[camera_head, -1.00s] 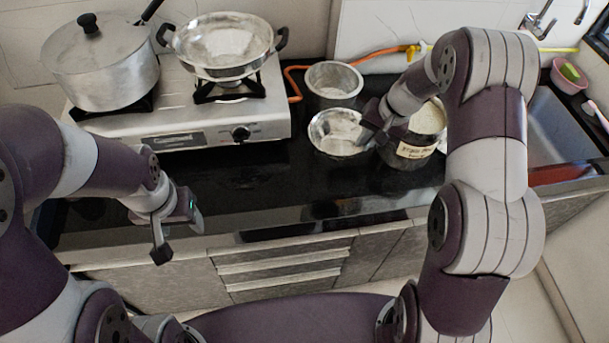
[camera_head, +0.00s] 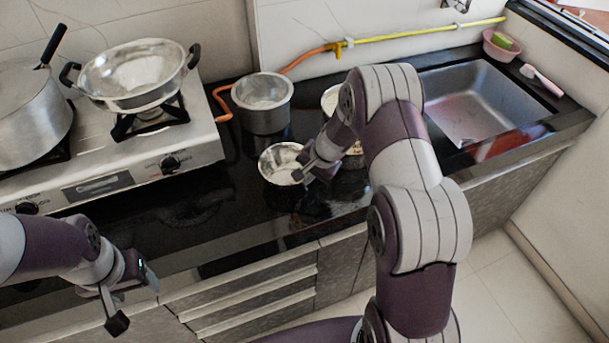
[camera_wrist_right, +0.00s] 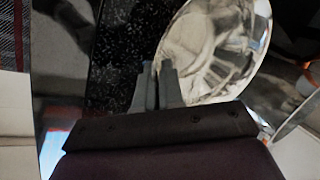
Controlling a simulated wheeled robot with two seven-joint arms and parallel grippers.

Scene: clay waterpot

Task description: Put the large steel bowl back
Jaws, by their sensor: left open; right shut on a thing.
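The steel bowl (camera_head: 280,165), shiny and wide-mouthed, is in front of a deeper steel pot in the head view. My right gripper (camera_head: 303,172) is shut on its right rim. In the right wrist view the bowl (camera_wrist_right: 205,45) shows its bright inside, with the right gripper's fingers (camera_wrist_right: 166,82) closed at its edge. I cannot tell whether the bowl touches the counter or hangs just above it. My left gripper (camera_head: 133,298) is open and empty, in front of the counter's front edge at lower left.
The deep steel pot (camera_head: 262,105) stands behind the bowl. A jar (camera_head: 352,158) is partly hidden behind my right arm. The stove (camera_head: 150,160) at left bears a two-handled pan (camera_head: 140,76) and a large pot (camera_head: 30,115). A sink (camera_head: 485,100) is at right. Dark counter (camera_head: 185,215) is clear before the stove.

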